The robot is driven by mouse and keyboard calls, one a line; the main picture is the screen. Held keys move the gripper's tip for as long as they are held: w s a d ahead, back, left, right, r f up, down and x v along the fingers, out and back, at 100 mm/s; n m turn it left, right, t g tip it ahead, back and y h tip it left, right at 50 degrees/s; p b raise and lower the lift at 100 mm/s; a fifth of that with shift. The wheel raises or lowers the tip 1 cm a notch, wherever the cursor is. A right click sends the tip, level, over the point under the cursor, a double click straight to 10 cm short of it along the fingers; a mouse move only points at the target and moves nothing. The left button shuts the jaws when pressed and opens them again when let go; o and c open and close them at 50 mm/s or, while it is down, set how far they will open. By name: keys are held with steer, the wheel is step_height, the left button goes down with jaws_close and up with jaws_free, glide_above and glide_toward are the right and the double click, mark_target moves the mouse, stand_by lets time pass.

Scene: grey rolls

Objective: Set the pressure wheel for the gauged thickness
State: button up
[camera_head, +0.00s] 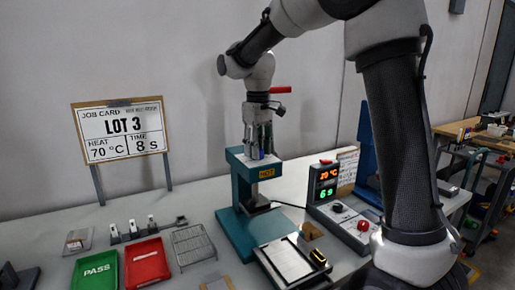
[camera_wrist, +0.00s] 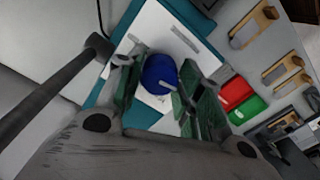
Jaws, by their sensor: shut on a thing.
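The teal press (camera_head: 243,180) stands in the middle of the bench with a yellow "HOT" label on its front. The pressure wheel (camera_wrist: 160,74) is a round blue knob on the white top of the press. My gripper (camera_head: 260,146) points down onto the press top, and only a small bit of blue shows between its fingers in the head view. In the wrist view my gripper (camera_wrist: 165,88) has its green-padded fingers on both sides of the blue wheel, shut on it. A pale bar lies across the white plate beside the wheel. No scale reading can be made out.
A job card (camera_head: 122,132) reads LOT 3, 70 °C, 8 s. A control box (camera_head: 340,212) displays 20 °C and 6 s. Green PASS tray (camera_head: 95,270), red tray (camera_head: 147,262) and wire rack (camera_head: 193,246) are left; a framed plate (camera_head: 288,263) is in front.

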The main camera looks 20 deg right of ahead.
steer(key=shift+n, duration=0.6)
steer(key=shift+c, duration=0.2)
steer(key=o, duration=1)
steer(key=shift+o, duration=0.2)
steer(key=shift+r, duration=0.1)
step_height(320, 180, up, 12)
